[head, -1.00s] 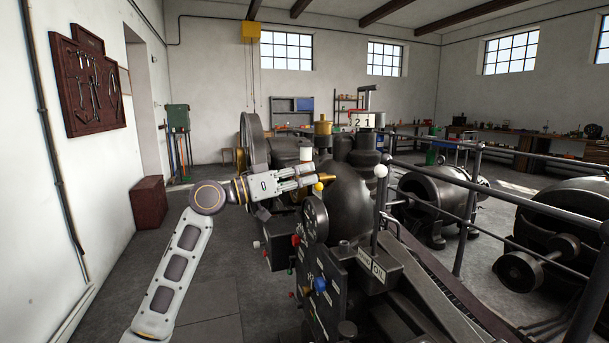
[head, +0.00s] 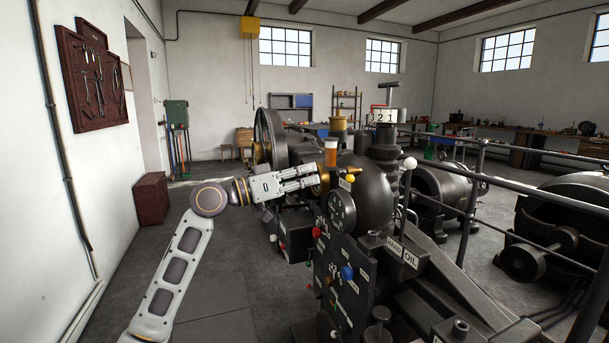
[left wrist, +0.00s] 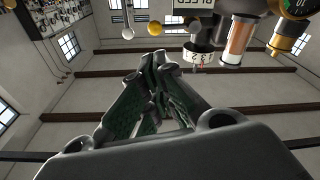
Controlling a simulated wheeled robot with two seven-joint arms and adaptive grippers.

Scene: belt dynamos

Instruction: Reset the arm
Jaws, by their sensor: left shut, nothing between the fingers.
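My left arm comes in from the left in the head view. Its gripper (head: 312,182) is stretched out level toward the dark machine (head: 371,193), its tips near a brass fitting (head: 324,180) on the machine's side. I cannot tell whether the tips touch it. In the left wrist view the fingers (left wrist: 158,62) run up the picture and come together with nothing held between them. My right gripper is out of view.
A control panel (head: 337,275) with coloured knobs stands below and right of my gripper. Railings (head: 466,215) and a second machine (head: 565,225) are at the right. A red-brown box (head: 151,199) stands by the left wall. The floor (head: 215,265) beside my arm is clear.

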